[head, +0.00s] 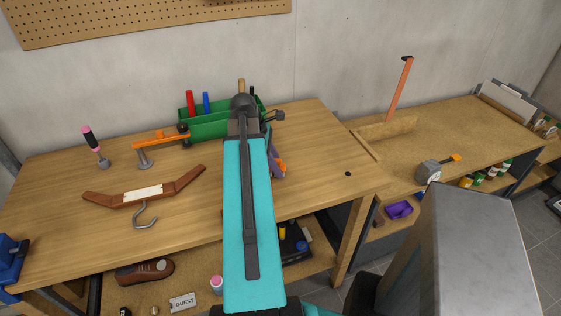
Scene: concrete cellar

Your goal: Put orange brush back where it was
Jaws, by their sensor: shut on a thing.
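My teal arm runs up the middle of the head view and covers part of the workbench. My gripper is not clearly visible; the arm hides where it may be. An orange and purple thing (279,166) shows in part at the arm's right edge; I cannot tell whether it is the orange brush, or whether it is held or lies on the bench. Another orange thing (160,135), a long bar with dark and grey metal parts, stands on the bench (60,190) left of the green bin (205,128).
The bin holds red and blue handled tools. A pink-black tool (92,140), a brown wooden piece (145,190) and a metal hook (145,215) are on the left. An orange upright handle (400,90) and tape measure (430,170) are right. The bench's right part is mostly clear.

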